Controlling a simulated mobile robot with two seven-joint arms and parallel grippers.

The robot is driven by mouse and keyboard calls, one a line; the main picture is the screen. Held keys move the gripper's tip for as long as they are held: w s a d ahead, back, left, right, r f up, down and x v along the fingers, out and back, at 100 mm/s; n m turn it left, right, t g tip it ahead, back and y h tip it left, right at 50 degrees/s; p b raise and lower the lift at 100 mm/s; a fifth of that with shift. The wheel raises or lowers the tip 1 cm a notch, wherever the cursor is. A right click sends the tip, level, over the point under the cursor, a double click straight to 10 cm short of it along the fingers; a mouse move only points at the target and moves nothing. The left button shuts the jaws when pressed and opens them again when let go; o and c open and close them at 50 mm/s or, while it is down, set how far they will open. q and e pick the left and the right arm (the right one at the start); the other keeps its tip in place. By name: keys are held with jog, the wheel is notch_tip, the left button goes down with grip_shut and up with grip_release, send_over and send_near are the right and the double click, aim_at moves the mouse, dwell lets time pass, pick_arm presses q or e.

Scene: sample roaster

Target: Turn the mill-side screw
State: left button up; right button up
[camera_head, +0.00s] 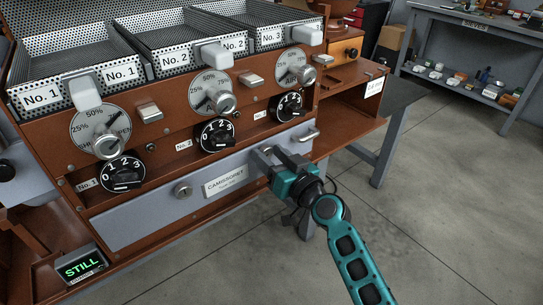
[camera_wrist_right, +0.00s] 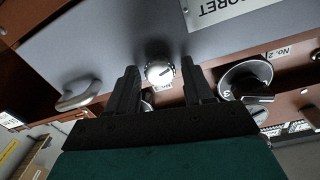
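The grey drawer-like front panel (camera_head: 140,212) carries a CAMISSORET label and two round screws. The left screw (camera_head: 182,190) is in plain view. The right screw is mostly hidden by my right gripper (camera_head: 268,158) in the head view. In the right wrist view that silver knurled screw (camera_wrist_right: 160,72) shows with a dark slot, between and just beyond the two fingertips of my right gripper (camera_wrist_right: 160,88). The fingers are apart, with a gap on both sides of the screw; contact is not visible. My left gripper is not in view.
Black numbered dials (camera_head: 215,135) and percent gauges sit above the panel. A bar handle (camera_head: 309,135) is close right of my right gripper, also in the wrist view (camera_wrist_right: 78,95). A STILL display (camera_head: 82,266) is at lower left. The floor at right is open.

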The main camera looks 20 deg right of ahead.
jog(key=c, duration=0.9)
jog(key=shift+o, duration=0.2)
